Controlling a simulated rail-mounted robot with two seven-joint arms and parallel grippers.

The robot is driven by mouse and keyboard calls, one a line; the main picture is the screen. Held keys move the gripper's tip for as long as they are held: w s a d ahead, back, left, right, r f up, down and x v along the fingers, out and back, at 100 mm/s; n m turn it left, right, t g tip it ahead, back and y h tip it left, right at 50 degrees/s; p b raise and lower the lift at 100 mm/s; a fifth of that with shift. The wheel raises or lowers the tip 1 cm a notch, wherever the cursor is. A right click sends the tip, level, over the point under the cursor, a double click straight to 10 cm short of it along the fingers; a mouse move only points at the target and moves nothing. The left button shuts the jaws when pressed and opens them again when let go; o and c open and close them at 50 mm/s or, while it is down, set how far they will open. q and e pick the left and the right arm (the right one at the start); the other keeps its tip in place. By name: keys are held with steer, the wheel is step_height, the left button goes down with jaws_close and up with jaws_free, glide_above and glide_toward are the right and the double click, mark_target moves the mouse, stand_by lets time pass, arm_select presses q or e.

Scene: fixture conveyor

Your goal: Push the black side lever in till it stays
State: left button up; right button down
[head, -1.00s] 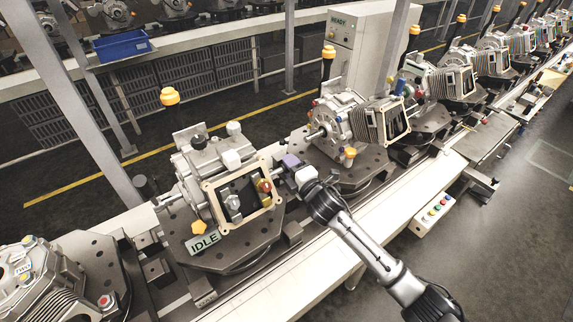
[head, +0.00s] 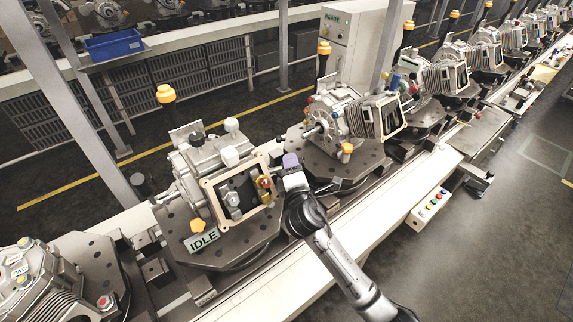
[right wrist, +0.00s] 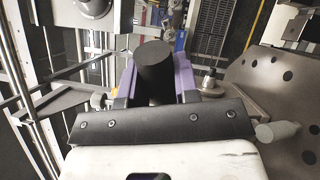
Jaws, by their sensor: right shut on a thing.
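My right gripper (head: 290,162) has purple fingers and stands just right of the grey gear housing (head: 205,160) on the fixture with the IDLE sign. In the right wrist view the gripper (right wrist: 157,85) has a purple finger on each side of a black cylindrical grip, which I take for the black side lever (right wrist: 155,68). The gripper is shut on it. The lever's root and its travel are hidden behind the gripper and cannot be judged. In the head view the gripper covers the lever. My left gripper is not in view.
The IDLE sign (head: 203,240) is on the housing's fixture plate. A second housing (head: 340,115) stands close behind the gripper to the right. A button box (head: 428,206) is at the conveyor's front edge. The floor in front is clear.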

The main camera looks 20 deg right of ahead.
stand_by(0.3)
steer(key=c, duration=1.1)
jaws_free()
steer(key=shift+o, duration=1.3)
steer(key=shift+s, duration=0.1)
steer(key=v, duration=1.3)
steer(key=shift+s, duration=0.35)
steer(key=shift+a, duration=0.1)
